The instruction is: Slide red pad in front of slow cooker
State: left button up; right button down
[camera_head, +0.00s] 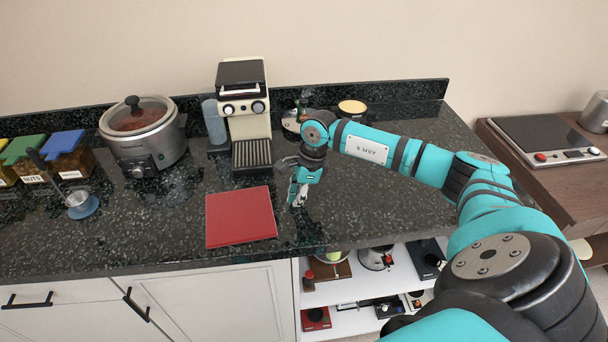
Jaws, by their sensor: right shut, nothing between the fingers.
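The red pad (240,216) lies flat on the dark speckled counter, in front of the coffee machine and to the right of the slow cooker. The slow cooker (146,141) is silver with a glass lid and black knob, and stands toward the back left of the counter. My right gripper (297,201) points down just right of the pad's right edge, shut and empty. A small gap seems to lie between its fingers and the pad. My left gripper is not in view.
A cream coffee machine (245,112) stands behind the pad. A ladle on a blue rest (83,207) and jars with coloured lids (65,143) are at the left. The counter (150,222) is bare in front of the slow cooker. Open shelves (350,280) lie below.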

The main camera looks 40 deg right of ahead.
aim_at(281, 208)
jog(key=shift+w+a+r+p, duration=0.2)
jog(key=shift+w+a, duration=0.15)
jog(key=shift+a, duration=0.25)
jog(key=shift+w+a+r+p, duration=0.15)
jog(key=shift+w+a, duration=0.15)
jog(key=shift+a, duration=0.3)
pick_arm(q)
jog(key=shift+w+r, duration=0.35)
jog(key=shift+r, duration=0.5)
pick_arm(e)
jog(key=shift+w+a+f, duration=0.2)
jog(key=shift+a, duration=0.15)
